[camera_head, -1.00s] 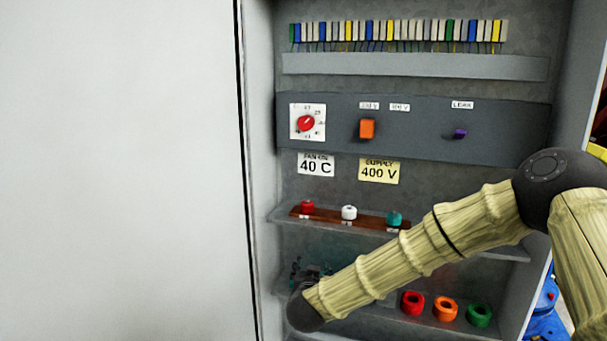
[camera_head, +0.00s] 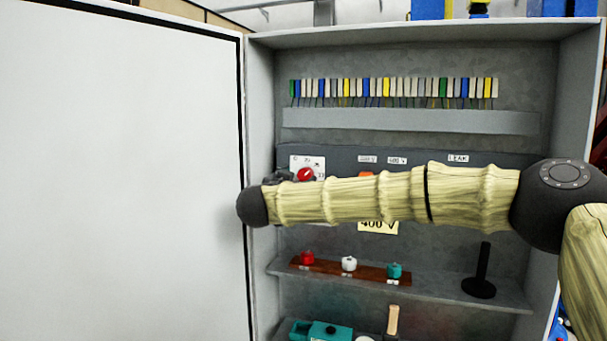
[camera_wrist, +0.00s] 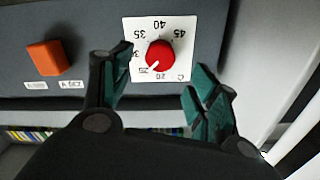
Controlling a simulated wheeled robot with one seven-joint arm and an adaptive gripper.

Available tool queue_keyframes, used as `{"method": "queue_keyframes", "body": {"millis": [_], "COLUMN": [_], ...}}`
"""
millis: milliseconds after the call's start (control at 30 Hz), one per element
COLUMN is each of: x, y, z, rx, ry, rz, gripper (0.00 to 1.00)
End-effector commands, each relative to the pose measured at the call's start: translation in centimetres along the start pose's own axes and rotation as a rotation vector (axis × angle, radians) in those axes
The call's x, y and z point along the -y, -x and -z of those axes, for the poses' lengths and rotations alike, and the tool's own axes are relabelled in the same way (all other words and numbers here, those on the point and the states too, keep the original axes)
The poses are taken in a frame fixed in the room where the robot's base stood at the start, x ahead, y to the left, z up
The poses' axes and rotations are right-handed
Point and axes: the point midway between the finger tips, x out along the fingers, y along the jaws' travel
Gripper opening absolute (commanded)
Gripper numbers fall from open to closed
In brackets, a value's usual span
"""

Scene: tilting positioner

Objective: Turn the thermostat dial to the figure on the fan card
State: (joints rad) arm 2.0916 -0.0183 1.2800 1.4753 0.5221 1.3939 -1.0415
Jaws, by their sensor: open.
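The thermostat dial is a red knob (camera_wrist: 160,54) on a white plate (camera_wrist: 133,28) printed with figures up to at least 45, upside down in the wrist view. Its white mark points to the lower left there, by the 25. In the head view the knob (camera_head: 306,174) shows just above my arm. My gripper (camera_wrist: 157,82) is open and empty, its teal fingers either side of the lower part of the plate, apart from the knob. The fan card is hidden behind my arm; a second earlier it read 40 C.
An orange switch (camera_wrist: 48,58) sits beside the dial on the grey panel. A yellow supply card (camera_head: 378,228) is partly covered by my arm. Below, a shelf holds red, white and teal knobs (camera_head: 349,263) and a black stand (camera_head: 479,288). The cabinet door (camera_head: 120,180) stands at the left.

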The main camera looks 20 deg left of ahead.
Motion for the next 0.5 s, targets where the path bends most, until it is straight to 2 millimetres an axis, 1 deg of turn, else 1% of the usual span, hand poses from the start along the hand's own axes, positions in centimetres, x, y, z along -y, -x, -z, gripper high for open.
{"method": "queue_keyframes", "body": {"millis": [33, 200, 400, 500], "x": [0.0, 0.0, 0.0, 0.0], "y": [-0.9, -3.5, -5.6, -6.1], "z": [0.2, 0.1, 0.1, 0.0], "rx": [0.002, 0.002, 0.001, 0.001], "ry": [0.000, -0.001, 0.000, 0.000], "rz": [-0.002, -0.002, -0.001, 0.001], "gripper": [0.60, 0.60, 0.60, 0.60]}}
